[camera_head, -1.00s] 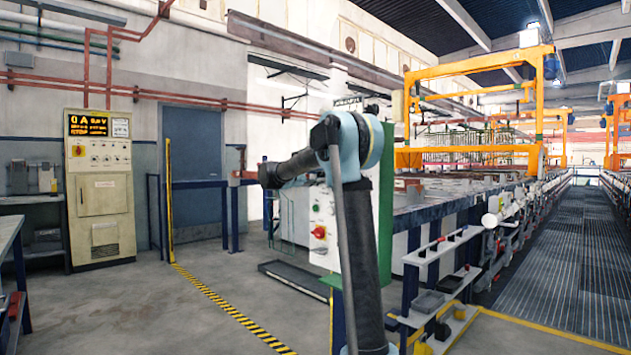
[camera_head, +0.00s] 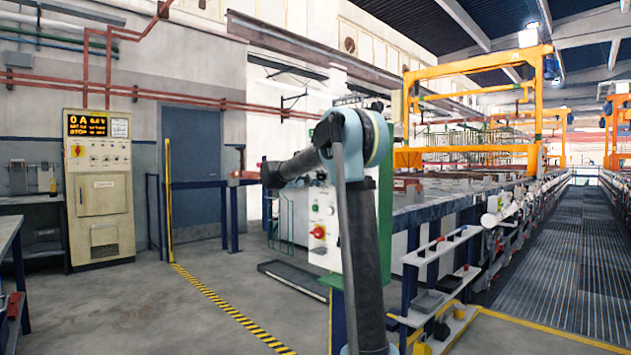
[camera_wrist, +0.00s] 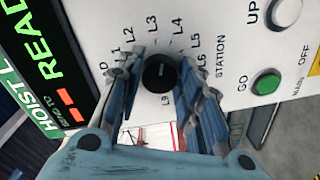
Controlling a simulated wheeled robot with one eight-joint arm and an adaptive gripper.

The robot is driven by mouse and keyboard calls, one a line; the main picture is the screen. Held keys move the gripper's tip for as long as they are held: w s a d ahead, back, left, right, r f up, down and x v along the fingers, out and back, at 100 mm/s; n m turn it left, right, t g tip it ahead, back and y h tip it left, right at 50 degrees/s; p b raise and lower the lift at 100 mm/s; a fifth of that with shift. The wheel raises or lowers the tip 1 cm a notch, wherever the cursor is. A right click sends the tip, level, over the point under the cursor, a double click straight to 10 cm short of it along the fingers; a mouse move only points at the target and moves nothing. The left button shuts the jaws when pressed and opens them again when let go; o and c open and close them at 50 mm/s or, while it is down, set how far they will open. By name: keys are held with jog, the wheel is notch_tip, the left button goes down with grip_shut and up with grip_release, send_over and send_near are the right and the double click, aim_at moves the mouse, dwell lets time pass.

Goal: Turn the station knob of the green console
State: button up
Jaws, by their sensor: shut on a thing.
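The station knob (camera_wrist: 159,73) is a round black knob on the white face of the console (camera_wrist: 228,40) in the wrist view. Labels such as L1 to L6 and the word STATION ring it. My gripper (camera_wrist: 161,76) has one finger on each side of the knob and is shut on it. The fingers cover part of the label ring. The way the knob points is hard to read. In the head view the console's white face (camera_head: 323,252) and green side (camera_head: 385,205) stand behind my arm, which hides the knob there.
In the wrist view a green GO button (camera_wrist: 266,82) and an UP button (camera_wrist: 284,11) lie right of the knob, and a lit READY display (camera_wrist: 45,50) lies left. In the head view a red switch (camera_head: 318,232) sits low on the console. The floor to the left is clear.

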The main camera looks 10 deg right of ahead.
jog(key=m, duration=0.5)
jog(key=shift+d+f, duration=0.1)
jog(key=shift+f, duration=0.1)
jog(key=shift+m+t, duration=0.3)
jog(key=shift+m, duration=1.6)
jog(key=shift+w, duration=0.1)
jog(key=o, duration=1.1)
jog(key=shift+c, duration=0.2)
jog(key=shift+a, duration=0.2)
jog(key=v, duration=1.1)
jog(key=shift+s+a, duration=0.25)
jog(key=shift+s, duration=0.05)
